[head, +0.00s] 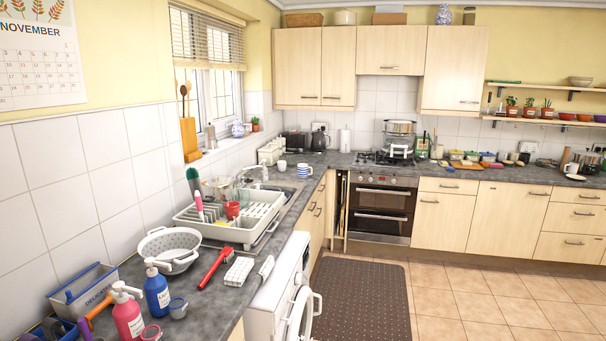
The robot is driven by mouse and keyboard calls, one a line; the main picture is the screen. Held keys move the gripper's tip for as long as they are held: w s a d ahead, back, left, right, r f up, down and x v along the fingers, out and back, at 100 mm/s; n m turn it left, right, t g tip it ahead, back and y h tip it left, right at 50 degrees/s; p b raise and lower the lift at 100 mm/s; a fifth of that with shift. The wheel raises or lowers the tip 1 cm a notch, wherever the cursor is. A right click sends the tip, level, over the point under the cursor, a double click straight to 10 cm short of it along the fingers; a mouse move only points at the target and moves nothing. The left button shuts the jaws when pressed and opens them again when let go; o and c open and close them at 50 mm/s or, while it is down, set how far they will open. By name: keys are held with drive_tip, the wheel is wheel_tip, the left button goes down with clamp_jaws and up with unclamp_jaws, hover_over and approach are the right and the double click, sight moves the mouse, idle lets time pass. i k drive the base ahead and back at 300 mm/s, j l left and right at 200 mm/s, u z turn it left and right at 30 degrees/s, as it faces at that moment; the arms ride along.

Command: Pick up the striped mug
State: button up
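The striped mug (303,170), white with blue bands, stands upright on the grey counter in the head view. It is small and far off, just past the sink (284,186) near the corner. A second small cup (282,165) stands close to its left. The mug's front is in plain sight. My gripper is not in view.
A white dish rack (238,233) holding a red mug (232,210) stands nearer on the counter. A washing machine door (303,312) hangs open.

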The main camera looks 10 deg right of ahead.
sight(302, 168)
drive_tip(key=i+l+z, duration=0.3)
drive_tip(key=i, duration=0.2)
drive_tip(key=i+l+z, duration=0.1)
drive_tip(key=i+z, duration=0.2)
drive_tip(key=i, duration=0.15)
drive_tip(key=i+z, duration=0.4)
drive_tip(key=i, duration=1.75)
drive_tip(key=i+u, duration=0.45)
drive_tip(key=i+l+u, duration=0.1)
drive_tip(key=i+u, duration=0.35)
drive_tip(key=i+l+u, duration=0.3)
drive_tip(key=i+u, duration=0.15)
drive_tip(key=i, duration=0.15)
